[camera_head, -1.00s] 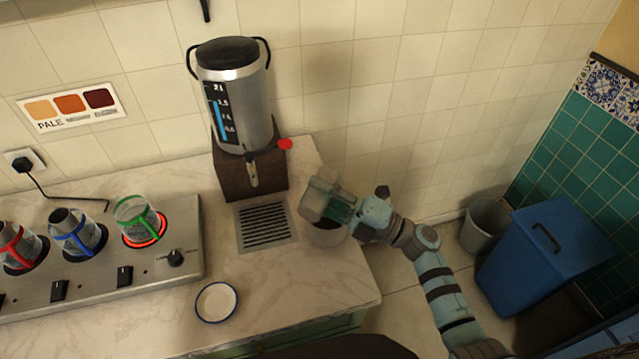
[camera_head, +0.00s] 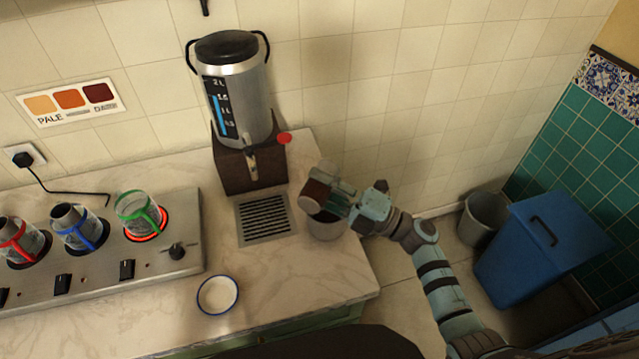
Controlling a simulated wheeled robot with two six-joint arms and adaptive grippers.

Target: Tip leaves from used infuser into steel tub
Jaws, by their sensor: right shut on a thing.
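My right gripper (camera_head: 334,198) is shut on the infuser (camera_head: 314,194), a small grey cylinder. The infuser is tilted over on its side, and its open end shows a reddish-brown inside. It is above the steel tub (camera_head: 327,230), a small grey round container at the counter's right end. The gripper and infuser hide most of the tub's mouth, so I cannot tell what lies in it. My left gripper is not in view.
A samovar (camera_head: 240,100) stands behind a drip grate (camera_head: 264,219). A hob with glass pots (camera_head: 138,214) fills the left. A white dish (camera_head: 217,295) with a blue rim sits in front. A grey bin (camera_head: 484,219) and a blue lidded bin (camera_head: 545,245) stand on the floor at right.

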